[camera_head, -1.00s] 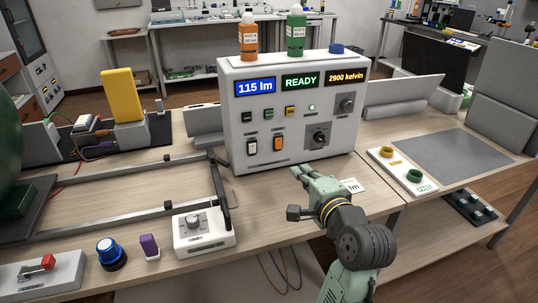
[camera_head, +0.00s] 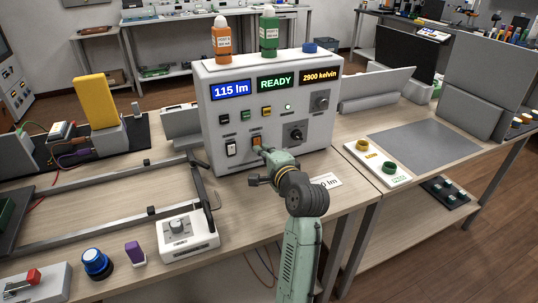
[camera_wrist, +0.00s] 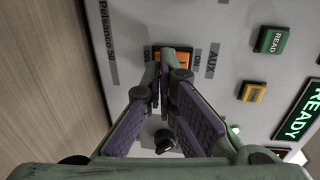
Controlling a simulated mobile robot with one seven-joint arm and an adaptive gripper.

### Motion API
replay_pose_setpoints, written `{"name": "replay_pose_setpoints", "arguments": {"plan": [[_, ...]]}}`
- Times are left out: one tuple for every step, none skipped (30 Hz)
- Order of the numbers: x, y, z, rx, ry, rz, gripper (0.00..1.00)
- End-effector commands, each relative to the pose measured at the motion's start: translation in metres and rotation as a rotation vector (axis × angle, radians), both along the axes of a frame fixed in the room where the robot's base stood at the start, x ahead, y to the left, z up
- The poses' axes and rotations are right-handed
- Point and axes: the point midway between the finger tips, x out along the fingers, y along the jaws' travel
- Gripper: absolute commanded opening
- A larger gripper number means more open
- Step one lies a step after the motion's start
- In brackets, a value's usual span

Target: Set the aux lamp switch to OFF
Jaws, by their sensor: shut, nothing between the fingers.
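The aux lamp switch (camera_head: 257,140) is an orange rocker low on the front of the grey-white instrument box (camera_head: 225,115). In the wrist view the orange rocker (camera_wrist: 181,54) sits in a dark frame beside the printed word AUX. My gripper (camera_head: 261,149) is at the panel, its fingers shut and empty. In the wrist view its fingertips (camera_wrist: 168,62) overlap the rocker and hide part of it. They look close to or touching it; I cannot tell which. I cannot tell which way the rocker is tipped.
A white rocker switch (camera_head: 231,149) is left of the aux switch, and a black knob (camera_head: 295,134) is to its right. Small square buttons (camera_head: 245,115) are above. A dial box (camera_head: 188,235) stands in front on the bench.

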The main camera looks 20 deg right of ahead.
Motion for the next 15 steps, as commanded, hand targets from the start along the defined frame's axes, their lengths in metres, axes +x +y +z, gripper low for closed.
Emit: {"name": "replay_pose_setpoints", "arguments": {"plan": [[0.0021,0.0001,-0.0002,0.0,0.001,0.0,0.0],[0.0028,0.0,-0.0007,0.0,0.001,0.0,0.0],[0.0035,0.0,-0.0011,0.0,0.001,0.0,0.0],[0.0037,0.0,-0.0011,0.0,0.001,0.0,0.0],[0.0038,0.0,-0.0012,0.0,0.001,0.0,0.0],[0.0037,0.0,-0.0013,0.0,0.001,0.0,0.0],[0.0036,0.0,-0.0013,0.0,0.001,0.0,0.0],[0.0037,0.0,-0.0012,0.0,0.0,0.0,0.0],[0.0036,0.0,-0.0012,0.0,0.0,0.0,0.0],[0.0036,0.0,-0.0012,0.0,0.0,0.0,0.0],[0.0036,0.0001,-0.0012,0.0,0.0,0.0,0.0],[0.0037,0.0001,-0.0018,0.0,-0.001,0.0,0.0],[0.004,0.0002,-0.0028,0.0,-0.004,0.0,0.0],[0.0047,0.0005,-0.0042,0.002,-0.011,0.001,0.0],[0.0061,0.001,-0.0067,0.002,-0.024,0.002,0.0]]}}
